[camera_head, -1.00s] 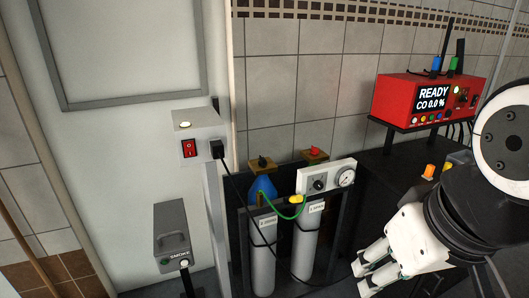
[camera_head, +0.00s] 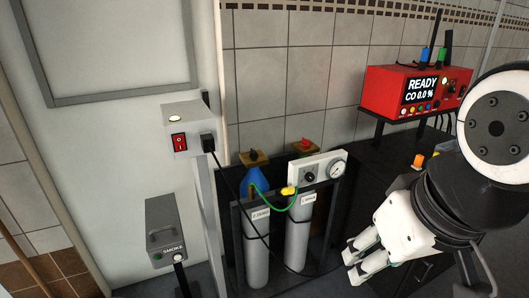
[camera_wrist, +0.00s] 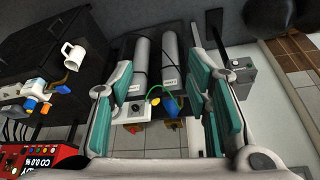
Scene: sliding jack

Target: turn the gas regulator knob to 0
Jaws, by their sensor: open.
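The gas regulator is a white panel (camera_head: 318,174) with a round black knob (camera_head: 309,177) and a gauge (camera_head: 338,168) to its right. It sits at the top of the grey gas cylinders; I cannot read the knob's setting. In the wrist view the panel (camera_wrist: 124,115) and its knob (camera_wrist: 132,113) show between the teal finger pads. My gripper (camera_head: 358,262) is white, open and empty, to the lower right of the regulator and apart from it. It also shows in the wrist view (camera_wrist: 167,100).
Two cylinders (camera_head: 256,262) stand in a dark rack, with a green hose (camera_head: 268,204) and a black cable near the regulator. A red CO analyser (camera_head: 385,91) stands at the right. A switch box (camera_head: 190,128) and a smoke meter (camera_head: 168,228) stand at the left.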

